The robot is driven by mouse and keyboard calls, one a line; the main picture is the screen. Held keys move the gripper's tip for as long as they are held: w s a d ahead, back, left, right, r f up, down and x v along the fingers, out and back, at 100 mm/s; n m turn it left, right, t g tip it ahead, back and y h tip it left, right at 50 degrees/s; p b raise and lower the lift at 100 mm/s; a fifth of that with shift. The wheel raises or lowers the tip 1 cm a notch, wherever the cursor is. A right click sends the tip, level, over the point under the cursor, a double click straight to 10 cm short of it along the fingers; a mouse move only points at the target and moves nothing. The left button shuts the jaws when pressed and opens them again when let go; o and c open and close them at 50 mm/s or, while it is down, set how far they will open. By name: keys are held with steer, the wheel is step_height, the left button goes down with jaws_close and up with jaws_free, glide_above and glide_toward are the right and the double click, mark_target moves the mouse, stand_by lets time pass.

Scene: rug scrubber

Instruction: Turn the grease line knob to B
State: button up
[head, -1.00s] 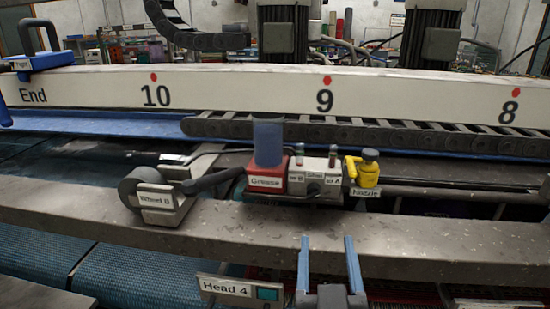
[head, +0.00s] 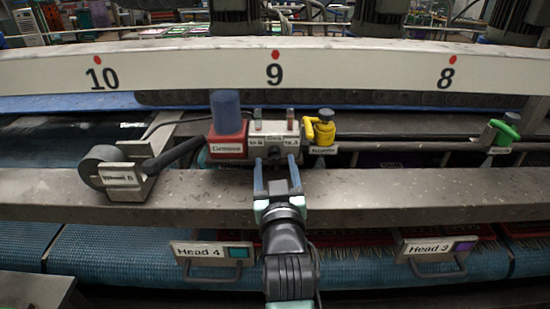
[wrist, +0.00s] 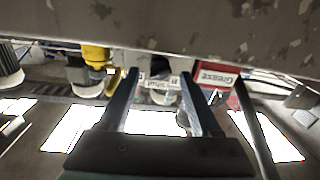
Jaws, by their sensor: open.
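The grease line block (head: 273,126) is a pale valve housing between a red grease base with a blue cup (head: 226,112) and a yellow nozzle (head: 320,130). Small labels sit left and right on its front, too blurred to read surely. A dark knob (head: 273,152) shows between them, low on the front; its pointing direction is unclear. My gripper (head: 276,168) is open and empty, its two blue-grey fingers pointing at the block just below the knob. In the wrist view, the block's label (wrist: 160,84) shows between the fingers, and the red grease base (wrist: 217,75) is to the right.
A grey beam (head: 400,195) runs across in front of the block, under my gripper. A wheel unit (head: 120,170) stands left. A green-handled valve (head: 503,130) is far right. Head 4 (head: 213,250) and Head 3 (head: 440,247) plates hang below the beam.

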steer(key=shift+w, duration=0.7)
jaws_close()
